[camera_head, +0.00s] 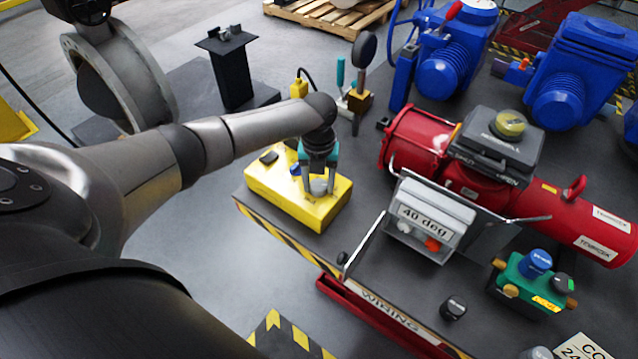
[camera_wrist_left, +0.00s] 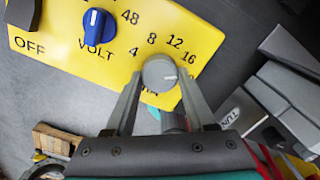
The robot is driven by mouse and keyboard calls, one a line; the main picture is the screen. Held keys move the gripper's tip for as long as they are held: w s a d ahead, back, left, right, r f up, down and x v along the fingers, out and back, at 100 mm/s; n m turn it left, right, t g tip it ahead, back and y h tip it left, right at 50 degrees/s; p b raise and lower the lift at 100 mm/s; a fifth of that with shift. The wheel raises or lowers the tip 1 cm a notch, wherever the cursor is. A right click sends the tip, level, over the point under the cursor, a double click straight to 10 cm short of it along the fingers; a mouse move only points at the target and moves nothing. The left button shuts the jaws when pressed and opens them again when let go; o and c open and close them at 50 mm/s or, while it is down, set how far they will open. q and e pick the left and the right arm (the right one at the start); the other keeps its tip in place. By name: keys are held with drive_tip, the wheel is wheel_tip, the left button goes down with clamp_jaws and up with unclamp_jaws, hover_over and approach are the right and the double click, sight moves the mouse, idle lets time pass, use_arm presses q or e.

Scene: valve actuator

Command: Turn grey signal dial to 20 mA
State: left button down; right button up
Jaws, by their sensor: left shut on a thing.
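The grey signal dial (camera_wrist_left: 160,73) is a round knob on the yellow box (camera_wrist_left: 207,38), with numbers 4, 8, 12 and 16 printed around it. Its white mark points right, a little below the 16. My left gripper (camera_wrist_left: 158,85) is shut on the dial, one finger on each side. In the head view the left gripper (camera_head: 319,188) reaches down onto the yellow box (camera_head: 300,218) and partly hides the dial. The 20 marking is not visible in the wrist view. My right gripper is not in view.
A blue VOLT knob (camera_wrist_left: 97,26) and a dark switch (camera_wrist_left: 22,12) sit on the same box. A red actuator (camera_head: 590,222), a grey 40 deg display box (camera_head: 428,220) and a green block (camera_head: 530,284) stand to the right. A yellow probe (camera_head: 299,88) stands behind the box.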

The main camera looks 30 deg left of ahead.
sight(318, 186)
use_arm(q)
drive_tip(key=shift+m+b, duration=0.4)
drive_tip(key=shift+m, duration=1.8)
drive_tip(key=shift+c, duration=1.2)
unclamp_jaws()
drive_tip(key=shift+r, duration=0.15)
wheel_tip(318, 186, up, 15)
drive_tip(key=shift+p, duration=0.4)
